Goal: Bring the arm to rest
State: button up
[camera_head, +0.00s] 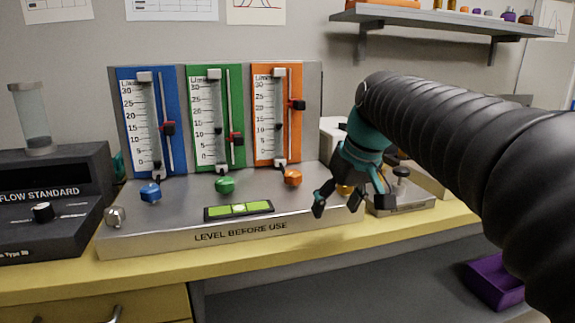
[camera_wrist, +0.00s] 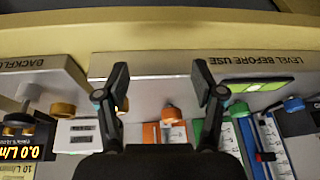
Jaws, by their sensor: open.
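My gripper (camera_head: 350,203) hangs at the end of my black arm, in front of the right end of the flow-meter panel. Its two fingers are spread apart with nothing between them. It also shows open in the wrist view (camera_wrist: 160,90), pointing toward the bench's front edge. The grey base (camera_head: 150,228) marked "LEVEL BEFORE USE" carries a blue meter (camera_head: 126,100), a green meter (camera_head: 236,85) and an orange meter (camera_head: 262,90). The gripper hides part of the base's right end. I cannot tell whether it touches anything.
A dark flow standard box (camera_head: 70,165) stands at the left. A green level (camera_head: 225,212) lies on the base. A smaller grey unit (camera_head: 410,205) is right of the gripper. A wall shelf (camera_head: 440,18) is above. A purple bin (camera_head: 492,288) sits below the yellow bench edge (camera_head: 250,259).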

jog(key=s+d+f+m+t+h, duration=0.1)
jog(key=s+d+f+m, duration=0.1)
jog(key=s+f, duration=0.6)
jog(key=s+d+f+m+h, duration=0.1)
jog(key=s+d+f, duration=0.3)
jog(key=s+f, duration=0.4)
jog(key=s+m, duration=0.1)
jog(key=s, duration=0.3)
jog(key=shift+s+d+f+t, duration=0.2)
jog(key=shift+s+d+t, duration=0.05)
jog(key=shift+s+t, duration=0.15)
